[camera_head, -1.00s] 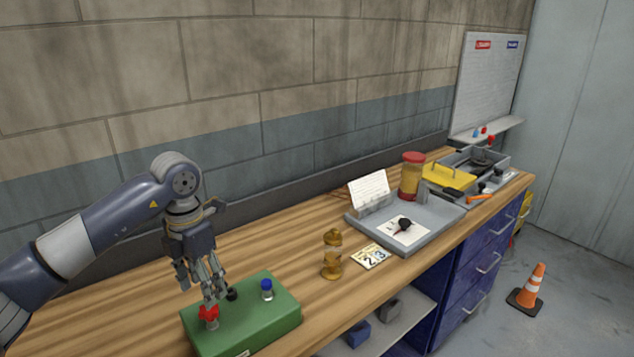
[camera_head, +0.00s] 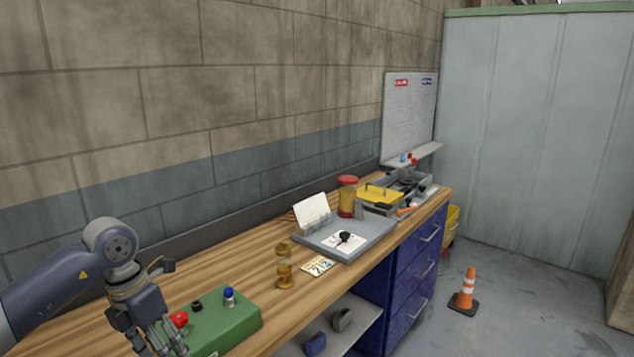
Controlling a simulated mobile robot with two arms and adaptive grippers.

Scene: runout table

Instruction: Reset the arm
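My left arm comes in from the lower left, and my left gripper (camera_head: 163,345) points down at the bottom edge of the head view. It is at the left side of a green box (camera_head: 232,325) on the wooden bench. The box carries a red knob (camera_head: 179,319), a black knob (camera_head: 197,305) and a blue-capped piece (camera_head: 229,296). The gripper's fingers look spread, with nothing seen between them, though their tips are partly cut off. The red knob shows clear of the fingers. My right gripper is out of view.
A grey tray (camera_head: 372,241), a red-lidded jar (camera_head: 347,199) and a grey toolbox (camera_head: 421,184) stand farther along the bench (camera_head: 222,268). An orange cone (camera_head: 467,290) stands on the floor.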

